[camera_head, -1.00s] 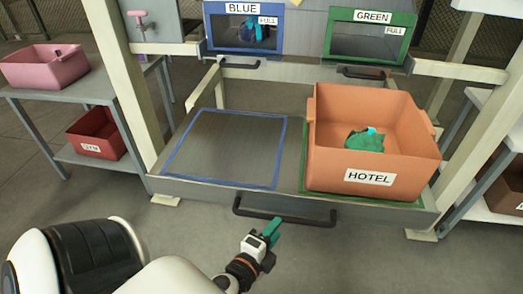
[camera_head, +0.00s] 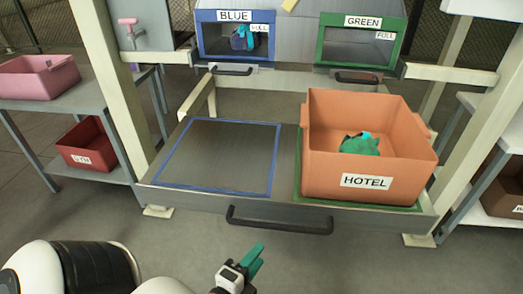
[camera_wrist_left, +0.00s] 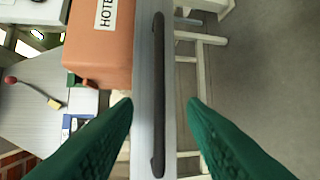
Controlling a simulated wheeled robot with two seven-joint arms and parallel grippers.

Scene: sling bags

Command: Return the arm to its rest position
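My left gripper (camera_head: 254,262) is at the bottom centre of the head view, in front of the pulled-out drawer and below its black handle (camera_head: 280,220). In the left wrist view its two green fingers (camera_wrist_left: 165,115) are spread apart with nothing between them touching. The dark handle (camera_wrist_left: 158,95) shows beyond the fingertips, apart from them. My right gripper is not in view.
An orange HOTEL bin (camera_head: 365,180) with a teal bag (camera_head: 360,145) stands on the drawer's right half. The blue-outlined left half (camera_head: 220,158) is empty. BLUE (camera_head: 235,37) and GREEN (camera_head: 360,42) compartments are behind. A side table (camera_head: 85,95) holds a pink bin (camera_head: 38,77).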

